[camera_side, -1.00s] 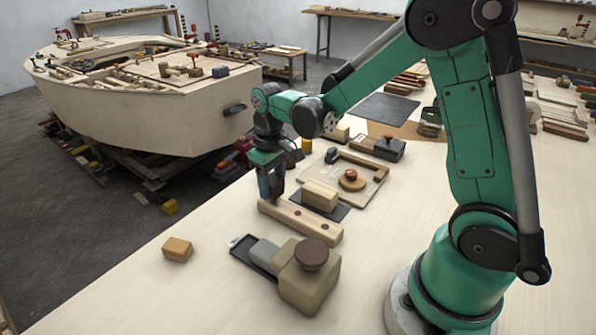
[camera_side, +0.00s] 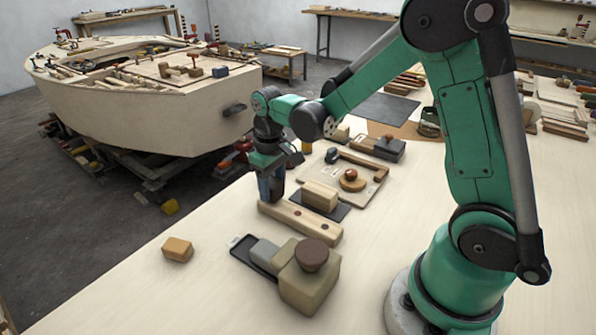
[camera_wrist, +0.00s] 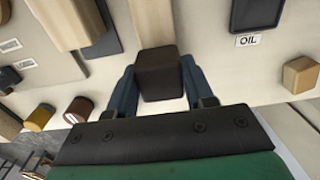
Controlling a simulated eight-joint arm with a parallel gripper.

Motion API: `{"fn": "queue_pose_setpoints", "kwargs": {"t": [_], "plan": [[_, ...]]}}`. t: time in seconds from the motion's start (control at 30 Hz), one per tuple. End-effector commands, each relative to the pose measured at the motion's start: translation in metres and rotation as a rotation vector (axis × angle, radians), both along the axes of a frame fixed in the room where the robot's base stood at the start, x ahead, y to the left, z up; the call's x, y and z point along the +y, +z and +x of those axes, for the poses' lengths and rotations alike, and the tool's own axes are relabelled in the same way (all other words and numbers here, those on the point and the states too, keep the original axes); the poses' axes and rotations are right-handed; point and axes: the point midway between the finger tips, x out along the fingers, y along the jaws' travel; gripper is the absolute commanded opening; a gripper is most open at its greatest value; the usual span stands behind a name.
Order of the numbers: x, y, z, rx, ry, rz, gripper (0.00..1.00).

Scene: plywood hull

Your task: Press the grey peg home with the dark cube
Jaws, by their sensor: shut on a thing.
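My gripper (camera_side: 271,195) points down over the far left end of a pale wooden bar (camera_side: 305,223). In the wrist view its two blue-grey fingers (camera_wrist: 159,82) are shut on the dark brown cube (camera_wrist: 160,77), one on each side. The bar (camera_wrist: 152,18) runs away behind the cube in that view. I cannot make out the grey peg; the cube and fingers cover that end of the bar. Whether the cube touches anything below is unclear.
A wooden block (camera_side: 320,194) sits on a dark mat beside the bar. An OIL label (camera_wrist: 248,40) lies right of the bar.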

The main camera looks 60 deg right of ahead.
Motion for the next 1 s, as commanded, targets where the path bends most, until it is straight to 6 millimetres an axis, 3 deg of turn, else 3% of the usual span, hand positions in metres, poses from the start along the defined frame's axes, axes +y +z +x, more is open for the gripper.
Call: {"fn": "queue_pose_setpoints", "kwargs": {"t": [1.0], "plan": [[0.0,-0.012,0.0,0.0,0.0,0.0,0.04]]}}
